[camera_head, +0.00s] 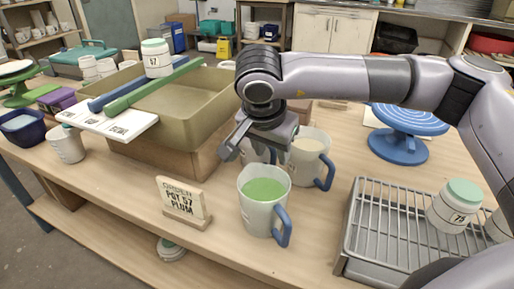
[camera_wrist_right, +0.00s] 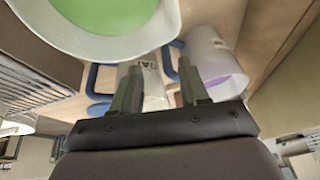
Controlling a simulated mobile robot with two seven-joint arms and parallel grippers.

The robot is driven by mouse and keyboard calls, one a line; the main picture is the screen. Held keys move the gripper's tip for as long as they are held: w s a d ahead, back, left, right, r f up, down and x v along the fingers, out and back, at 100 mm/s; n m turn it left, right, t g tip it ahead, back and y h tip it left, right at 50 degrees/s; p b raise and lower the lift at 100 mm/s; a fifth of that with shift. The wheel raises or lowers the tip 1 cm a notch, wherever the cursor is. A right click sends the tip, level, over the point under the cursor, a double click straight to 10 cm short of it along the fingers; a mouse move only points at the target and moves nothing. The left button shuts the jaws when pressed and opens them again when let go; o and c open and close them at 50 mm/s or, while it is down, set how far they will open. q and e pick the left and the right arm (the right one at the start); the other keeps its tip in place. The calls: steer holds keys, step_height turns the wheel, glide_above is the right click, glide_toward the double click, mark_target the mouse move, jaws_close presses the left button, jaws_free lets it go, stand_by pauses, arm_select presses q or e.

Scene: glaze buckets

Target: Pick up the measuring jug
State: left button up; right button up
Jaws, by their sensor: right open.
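Three white measuring jugs with blue handles stand close together on the table. The green-filled jug (camera_head: 259,216) is nearest. The cream-filled jug (camera_head: 309,172) is behind it to the right, and a third jug (camera_head: 252,154) is partly hidden by my right gripper (camera_head: 258,147). In the wrist view, the green-filled jug (camera_wrist_right: 125,45) looms at top left. A jug with purple contents (camera_wrist_right: 213,62) is at right, and a white labelled jug (camera_wrist_right: 152,88) shows between and beyond the fingers. My right gripper (camera_wrist_right: 160,78) is open and empty above the jugs. My left gripper is out of view.
A wire rack (camera_head: 390,225) with lidded jars (camera_head: 452,210) is at right. A blue turntable (camera_head: 399,146) stands behind it. Bare table lies in front.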

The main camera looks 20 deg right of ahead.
mark_target(272, 160)
steer(key=x, duration=0.7)
steer(key=shift+w+a, duration=0.1)
steer(key=shift+w, duration=0.3)
steer(key=shift+c, duration=0.2)
jaws_close()
steer(key=shift+r, duration=0.1)
stand_by(0.6)
steer(key=shift+w+r, duration=0.1)
